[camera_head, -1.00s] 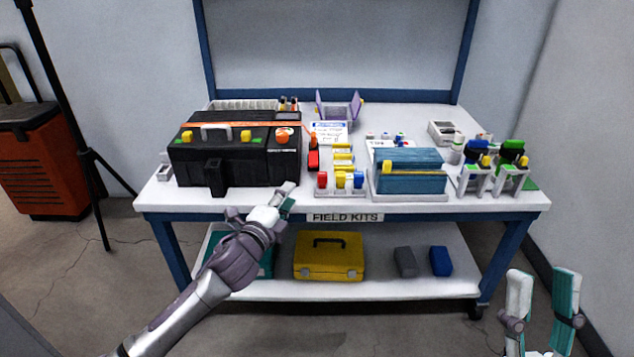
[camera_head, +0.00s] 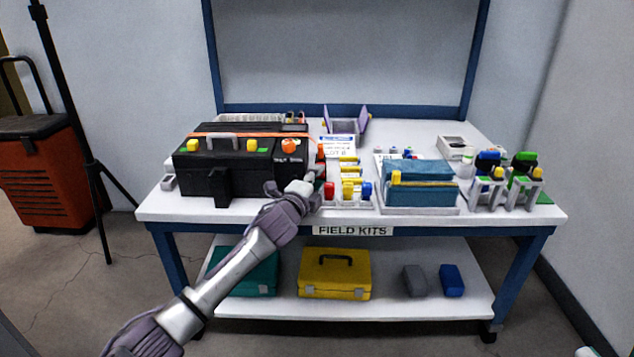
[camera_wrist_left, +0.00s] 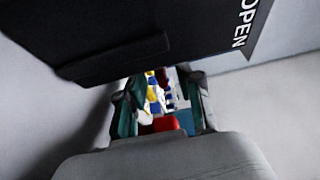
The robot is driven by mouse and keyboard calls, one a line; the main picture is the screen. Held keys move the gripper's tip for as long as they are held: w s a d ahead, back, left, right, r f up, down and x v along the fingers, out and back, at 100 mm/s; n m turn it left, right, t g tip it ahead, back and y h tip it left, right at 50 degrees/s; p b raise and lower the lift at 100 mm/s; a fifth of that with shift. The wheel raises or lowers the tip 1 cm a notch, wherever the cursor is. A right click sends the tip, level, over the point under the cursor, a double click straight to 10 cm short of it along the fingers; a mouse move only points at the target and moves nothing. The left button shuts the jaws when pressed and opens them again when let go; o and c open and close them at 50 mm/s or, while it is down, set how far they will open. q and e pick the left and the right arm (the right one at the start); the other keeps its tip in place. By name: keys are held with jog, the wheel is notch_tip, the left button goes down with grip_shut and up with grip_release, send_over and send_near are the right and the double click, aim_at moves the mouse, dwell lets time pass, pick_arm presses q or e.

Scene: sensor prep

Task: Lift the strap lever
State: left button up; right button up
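The black case (camera_head: 225,170) stands at the left of the table, with an orange strap (camera_head: 250,134) across its top. The strap lever (camera_head: 321,153), red-orange, is at the case's right end; its lower part is largely hidden by my left gripper (camera_head: 314,180). In the left wrist view, my left gripper (camera_wrist_left: 163,103) has its fingers apart, with a red piece (camera_wrist_left: 165,124), apparently the lever, between them. I cannot tell whether the fingers touch it. Only a small tip of my right gripper (camera_head: 586,352) shows at the bottom right edge.
Vials with red, yellow and blue caps (camera_head: 348,189) stand just right of my left gripper. A blue box (camera_head: 418,185) sits farther right, beside stands with green and blue tops (camera_head: 507,180). The case's dark side (camera_wrist_left: 90,45) fills the wrist view's upper left.

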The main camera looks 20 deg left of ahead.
pick_arm(q)
grip_shut()
dwell(0.3)
